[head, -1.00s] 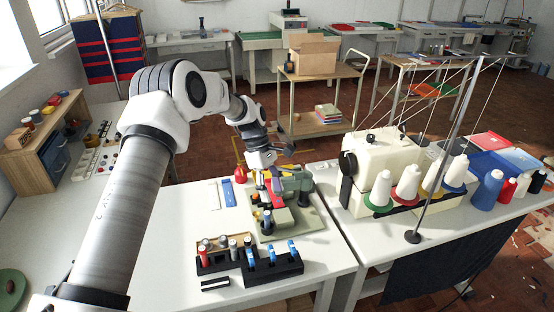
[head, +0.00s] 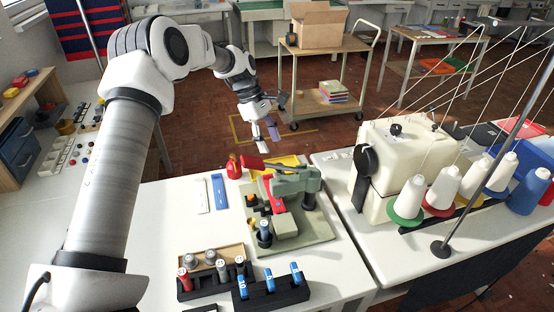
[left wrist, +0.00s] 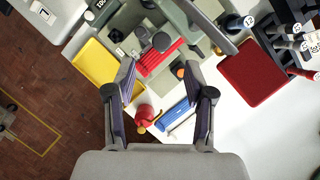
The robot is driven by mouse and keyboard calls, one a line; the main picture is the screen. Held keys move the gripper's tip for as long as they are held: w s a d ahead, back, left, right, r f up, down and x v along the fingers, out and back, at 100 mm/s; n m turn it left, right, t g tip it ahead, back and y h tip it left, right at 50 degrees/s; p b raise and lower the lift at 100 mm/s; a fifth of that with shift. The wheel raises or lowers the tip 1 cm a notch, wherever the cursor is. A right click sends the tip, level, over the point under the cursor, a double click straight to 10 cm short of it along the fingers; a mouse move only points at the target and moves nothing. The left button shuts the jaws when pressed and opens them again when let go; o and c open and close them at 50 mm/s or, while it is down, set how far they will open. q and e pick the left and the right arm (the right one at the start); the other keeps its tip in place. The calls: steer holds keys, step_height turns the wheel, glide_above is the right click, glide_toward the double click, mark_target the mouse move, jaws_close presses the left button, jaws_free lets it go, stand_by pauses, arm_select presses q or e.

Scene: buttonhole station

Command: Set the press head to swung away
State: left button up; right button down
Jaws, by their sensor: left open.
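The grey-green press (head: 296,181) stands on its pale base plate (head: 312,228) near the back edge of the white table. Its upper arm lies across the top, with a dark bar along it; I cannot tell the head's exact angle. In the left wrist view the press arm (left wrist: 188,22) is at the top, near a red pad (left wrist: 160,60). My left gripper (head: 264,132) is open and empty, above and behind the press, apart from it. In the left wrist view its spread fingers (left wrist: 160,82) have nothing held between them. My right gripper is not in view.
A yellow tray (left wrist: 97,66) and a red can (head: 236,167) sit by the press. A blue strip (head: 219,191) and a white strip lie left of it. Black racks (head: 282,292) with spools stand in front. A sewing machine (head: 400,165) stands to the right.

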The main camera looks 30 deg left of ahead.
mark_target(294, 175)
arm_select(q)
steer(key=p+x, duration=0.1)
steer(key=x, duration=0.6)
steer(key=shift+f, duration=0.1)
steer(key=shift+s+d, duration=0.1)
steer(key=shift+s, duration=0.05)
jaws_close()
